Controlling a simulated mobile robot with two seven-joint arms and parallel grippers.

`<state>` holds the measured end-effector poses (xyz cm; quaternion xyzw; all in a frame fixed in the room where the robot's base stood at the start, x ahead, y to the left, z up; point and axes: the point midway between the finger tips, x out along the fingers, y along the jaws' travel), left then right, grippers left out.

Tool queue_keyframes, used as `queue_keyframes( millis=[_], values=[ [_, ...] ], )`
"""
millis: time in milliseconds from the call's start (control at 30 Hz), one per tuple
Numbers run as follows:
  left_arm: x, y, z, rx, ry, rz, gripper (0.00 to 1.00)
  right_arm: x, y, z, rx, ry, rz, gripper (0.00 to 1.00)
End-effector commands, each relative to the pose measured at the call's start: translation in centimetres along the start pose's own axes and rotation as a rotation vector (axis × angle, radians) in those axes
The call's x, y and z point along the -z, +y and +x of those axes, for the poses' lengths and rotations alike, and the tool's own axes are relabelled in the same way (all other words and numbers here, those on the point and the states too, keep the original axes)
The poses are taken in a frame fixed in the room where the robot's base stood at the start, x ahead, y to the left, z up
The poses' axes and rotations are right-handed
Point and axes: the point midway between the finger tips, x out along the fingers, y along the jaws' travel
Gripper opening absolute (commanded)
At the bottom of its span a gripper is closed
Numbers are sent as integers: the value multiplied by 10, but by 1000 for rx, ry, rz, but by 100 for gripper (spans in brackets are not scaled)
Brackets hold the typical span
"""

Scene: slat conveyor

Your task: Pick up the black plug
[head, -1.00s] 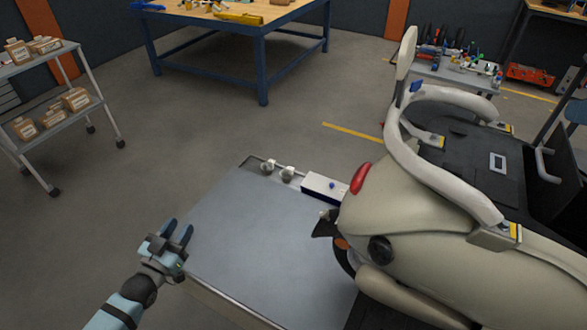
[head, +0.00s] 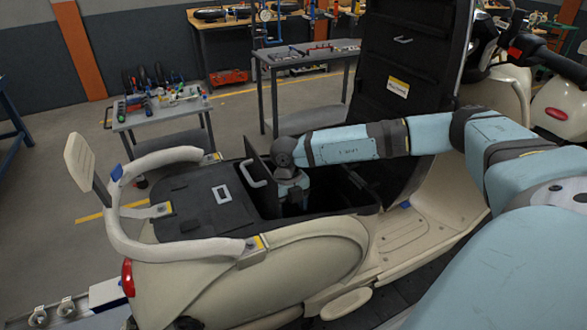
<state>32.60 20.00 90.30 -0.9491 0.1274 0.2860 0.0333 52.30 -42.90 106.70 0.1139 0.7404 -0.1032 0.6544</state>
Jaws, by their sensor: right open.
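The black plug cannot be made out. A cream scooter (head: 290,268) stands in front of me with its hinged black seat panel (head: 398,95) raised. Below that panel is a dark open compartment (head: 352,192). My right arm reaches in from the right, and my right gripper (head: 293,207) points down into the left part of this compartment. Its fingers are mostly hidden by the compartment wall and the dark interior. The gripper is open, and nothing can be seen between its fingers. My left gripper is out of view.
A black upright flap with a pale handle (head: 256,178) stands close left of my right gripper. A white grab rail (head: 150,240) curves around the scooter's rear. Tool carts (head: 165,112) stand behind, with clear floor between.

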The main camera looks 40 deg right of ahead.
Motion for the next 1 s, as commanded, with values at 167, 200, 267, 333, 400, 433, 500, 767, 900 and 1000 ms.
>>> queue_keyframes(
  millis=[167, 200, 267, 333, 400, 433, 500, 767, 900, 1000],
  values=[
    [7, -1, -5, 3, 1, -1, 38, 1, 0, 36, 0, 3, 0, 62],
    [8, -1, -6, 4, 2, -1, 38, 1, 0, 43, 0, 1, -1, 62],
    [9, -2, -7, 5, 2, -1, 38, 0, 0, 53, 0, 1, 0, 62],
    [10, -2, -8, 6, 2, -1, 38, 0, 0, 62, -2, 1, -1, 62],
    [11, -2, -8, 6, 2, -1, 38, 0, 0, 67, -2, 0, -1, 62],
    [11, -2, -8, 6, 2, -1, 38, 0, 0, 69, -2, -1, -1, 62],
    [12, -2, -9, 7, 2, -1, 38, 0, 0, 72, -2, -1, -1, 62],
    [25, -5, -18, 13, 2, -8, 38, 3, 2, 108, -1, 0, -2, 62],
    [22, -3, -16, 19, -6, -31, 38, 2, 1, 120, -2, -2, -1, 62],
    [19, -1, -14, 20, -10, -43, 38, 2, 1, 122, -2, -2, -1, 62]
  ],
)
